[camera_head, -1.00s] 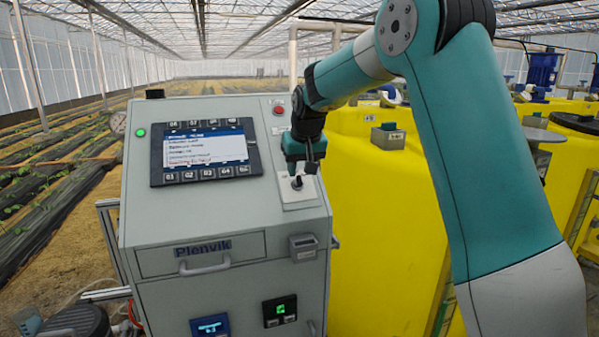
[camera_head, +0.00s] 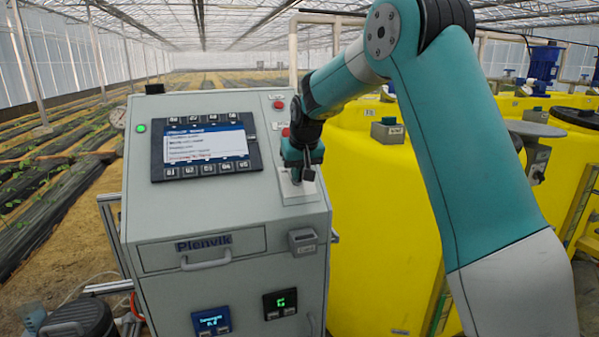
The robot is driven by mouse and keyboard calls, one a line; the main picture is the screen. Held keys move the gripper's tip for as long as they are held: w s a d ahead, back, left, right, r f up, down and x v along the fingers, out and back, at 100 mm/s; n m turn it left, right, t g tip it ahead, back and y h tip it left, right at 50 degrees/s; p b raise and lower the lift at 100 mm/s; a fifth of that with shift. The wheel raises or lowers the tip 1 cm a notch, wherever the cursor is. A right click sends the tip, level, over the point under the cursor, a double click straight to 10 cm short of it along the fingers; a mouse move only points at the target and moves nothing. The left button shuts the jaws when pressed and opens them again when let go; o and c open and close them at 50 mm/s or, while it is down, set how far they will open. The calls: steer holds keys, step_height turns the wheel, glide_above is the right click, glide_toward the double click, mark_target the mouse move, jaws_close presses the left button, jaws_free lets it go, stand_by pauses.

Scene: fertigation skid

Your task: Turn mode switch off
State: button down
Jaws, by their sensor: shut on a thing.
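The mode switch sits on a pale plate (camera_head: 292,194) on the sloped top of the grey control cabinet (camera_head: 230,290), right of the display. My gripper (camera_head: 297,180) reaches down onto this plate and is shut on the switch knob. The jaws hide most of the knob, so I cannot tell its exact turned position.
The display panel (camera_head: 207,148) with keys lies left of my gripper. A red button (camera_head: 278,105) and a green lamp (camera_head: 141,128) are on the same face. Yellow tanks (camera_head: 375,220) stand close on the right. A small box (camera_head: 303,241) is fixed to the cabinet front.

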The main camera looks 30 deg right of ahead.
steer(key=shift+f, duration=0.15)
steer(key=n, duration=0.1)
steer(key=n+h, duration=0.1)
steer(key=n, duration=0.1)
steer(key=shift+a+f+n, duration=0.1)
steer(key=shift+a+n, duration=0.15)
steer(key=shift+n, duration=0.15)
steer(key=shift+s+a+f+n+h, duration=0.1)
steer(key=shift+n+h, duration=0.4)
steer(key=shift+n, duration=0.5)
steer(key=shift+s+f+n+h, duration=0.1)
steer(key=shift+n+h, duration=0.4)
steer(key=shift+n, duration=0.5)
steer(key=c, duration=1.2)
jaws_free()
steer(key=shift+w, duration=0.15)
steer(key=shift+r, duration=0.15)
steer(key=shift+r, duration=0.1)
